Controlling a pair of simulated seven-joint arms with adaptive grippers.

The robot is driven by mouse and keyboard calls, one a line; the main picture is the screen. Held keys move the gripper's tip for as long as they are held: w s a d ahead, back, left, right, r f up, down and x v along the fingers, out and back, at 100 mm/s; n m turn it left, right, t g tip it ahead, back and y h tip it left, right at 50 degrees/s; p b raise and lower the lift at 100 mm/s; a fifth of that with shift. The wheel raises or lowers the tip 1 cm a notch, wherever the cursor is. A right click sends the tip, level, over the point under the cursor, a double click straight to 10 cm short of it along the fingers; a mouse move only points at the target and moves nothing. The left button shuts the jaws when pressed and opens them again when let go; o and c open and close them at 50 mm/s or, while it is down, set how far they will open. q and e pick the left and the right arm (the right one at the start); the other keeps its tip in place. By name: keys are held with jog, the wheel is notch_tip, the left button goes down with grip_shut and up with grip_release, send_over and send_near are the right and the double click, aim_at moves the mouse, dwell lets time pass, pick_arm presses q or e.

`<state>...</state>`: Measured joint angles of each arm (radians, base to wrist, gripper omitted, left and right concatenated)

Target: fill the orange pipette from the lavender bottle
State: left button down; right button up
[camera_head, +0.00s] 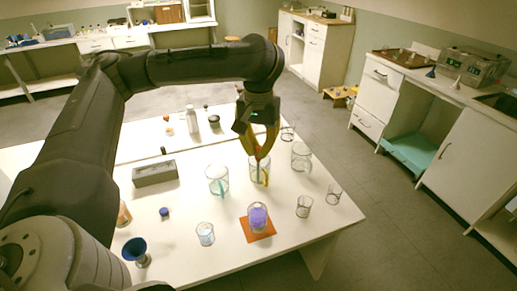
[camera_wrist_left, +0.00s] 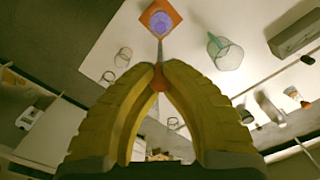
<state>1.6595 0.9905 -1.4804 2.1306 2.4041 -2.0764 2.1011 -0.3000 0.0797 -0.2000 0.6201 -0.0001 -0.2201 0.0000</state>
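My left gripper (camera_head: 258,152) points down over the middle of the white table. Its yellow fingers are shut on the orange pipette (camera_wrist_left: 160,80), whose orange bulb shows between the fingertips in the left wrist view. The thin stem points away from the gripper. In the head view the pipette overlaps a clear beaker (camera_head: 266,179); I cannot tell whether its tip is inside. The lavender bottle (camera_head: 258,218), a glass with purple content, stands upright on an orange mat (camera_head: 246,234), nearer the front edge. It also shows in the left wrist view (camera_wrist_left: 161,22). My right gripper is not in view.
A beaker with a teal pipette (camera_head: 217,180) stands to the left, and an empty beaker (camera_head: 301,157) to the right. Small glasses (camera_head: 205,234) (camera_head: 304,206) flank the mat. A grey box (camera_head: 155,173) and blue funnel (camera_head: 135,250) are at left.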

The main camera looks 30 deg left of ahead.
aim_at(257, 157)
pick_arm(q)
jog(key=shift+s+f, duration=0.15)
jog(key=shift+f, duration=0.9)
jog(key=shift+s+f, duration=0.1)
jog(key=shift+f, duration=0.95)
jog(key=shift+f, duration=2.15)
notch_tip(257, 157, down, 10)
dwell(1.7)
jog(key=shift+a, duration=0.1)
dwell(1.5)
